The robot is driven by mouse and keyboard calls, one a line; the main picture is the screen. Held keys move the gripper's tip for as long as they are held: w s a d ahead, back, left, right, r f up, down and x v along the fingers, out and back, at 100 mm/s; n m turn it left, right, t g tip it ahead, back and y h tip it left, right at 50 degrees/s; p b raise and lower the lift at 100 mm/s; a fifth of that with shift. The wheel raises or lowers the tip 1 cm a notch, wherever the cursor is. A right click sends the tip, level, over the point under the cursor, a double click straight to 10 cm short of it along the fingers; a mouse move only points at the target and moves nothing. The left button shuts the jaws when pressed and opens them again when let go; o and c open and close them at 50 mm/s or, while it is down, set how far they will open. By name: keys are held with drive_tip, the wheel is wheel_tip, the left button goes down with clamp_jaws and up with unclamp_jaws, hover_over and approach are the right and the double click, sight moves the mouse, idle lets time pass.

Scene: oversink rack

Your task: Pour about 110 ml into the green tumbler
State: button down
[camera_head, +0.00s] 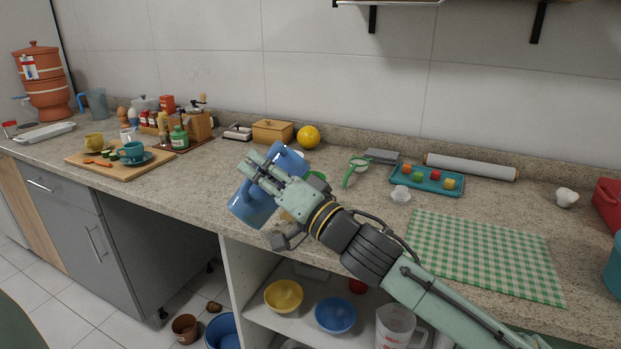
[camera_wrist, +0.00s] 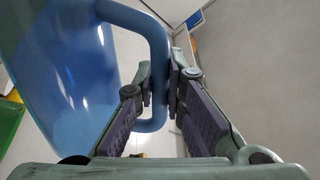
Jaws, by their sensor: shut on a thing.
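My gripper (camera_head: 264,172) is shut on the handle of a blue jug (camera_head: 252,206), held tilted above the counter near its front edge. In the wrist view, my gripper (camera_wrist: 160,95) has its fingers on either side of the jug's handle (camera_wrist: 157,50), and the translucent blue body of the jug (camera_wrist: 65,70) fills the left. The liquid level cannot be made out. A green thing, probably the green tumbler (camera_head: 317,175), shows just behind my wrist, mostly hidden. A green patch (camera_wrist: 8,122) also shows at the left edge of the wrist view.
A teal tray (camera_head: 408,183) with colored cubes and a green checked cloth (camera_head: 485,252) lie to the right. A wooden box (camera_head: 272,131) and a yellow fruit (camera_head: 308,136) stand behind. A cutting board (camera_head: 110,168) with a teal cup lies left. Bare counter lies left of the jug.

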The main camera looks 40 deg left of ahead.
sight(234, 211)
drive_tip(key=shift+s+a+n, duration=0.1)
drive_tip(key=shift+n, duration=0.5)
drive_tip(key=s+f+n+h, duration=0.1)
drive_tip(key=f+n, duration=0.1)
drive_tip(key=s+a+f+n+g+b, duration=0.1)
drive_tip(key=s+f+n, duration=0.1)
drive_tip(key=n, duration=0.1)
drive_tip(key=s+f+n+h, duration=0.1)
drive_tip(key=f+n, duration=0.1)
drive_tip(key=n, duration=0.1)
drive_tip(key=shift+s+a+f+g+h, duration=0.3)
drive_tip(key=shift+a+f, duration=0.05)
drive_tip(key=shift+f, duration=0.05)
drive_tip(key=shift+s+a+f+n, duration=0.1)
drive_tip(key=shift+s+f+n, duration=0.1)
drive_tip(key=shift+f+n, duration=0.6)
drive_tip(key=shift+r+b, duration=0.25)
drive_tip(key=shift+b, duration=0.05)
